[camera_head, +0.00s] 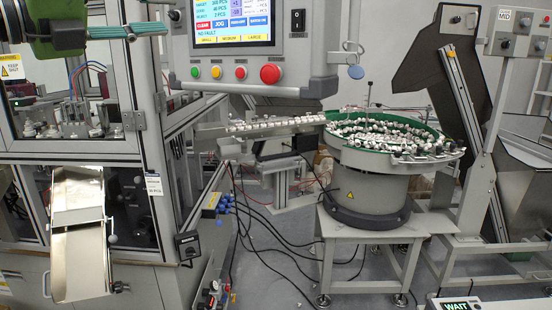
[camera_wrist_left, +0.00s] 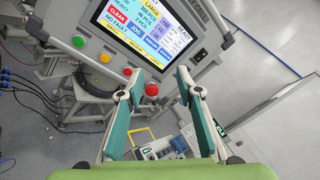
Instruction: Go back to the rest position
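My left gripper (camera_wrist_left: 160,78) shows in the left wrist view with its two teal fingers spread apart and nothing between them. Its fingertips appear in front of the lower edge of the control panel (camera_wrist_left: 101,56), near the red button (camera_wrist_left: 152,89); I cannot tell the distance. In the head view part of my left gripper (camera_head: 130,30) comes in at the top left corner, left of the panel (camera_head: 270,58). My right gripper is in neither view.
A bowl feeder (camera_head: 372,190) full of small white and dark parts stands on a grey table (camera_head: 375,236). A loaded track (camera_head: 275,125) leads left from it. A metal chute (camera_head: 80,250) hangs from the machine frame at left. Cables (camera_head: 262,210) cross the floor between.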

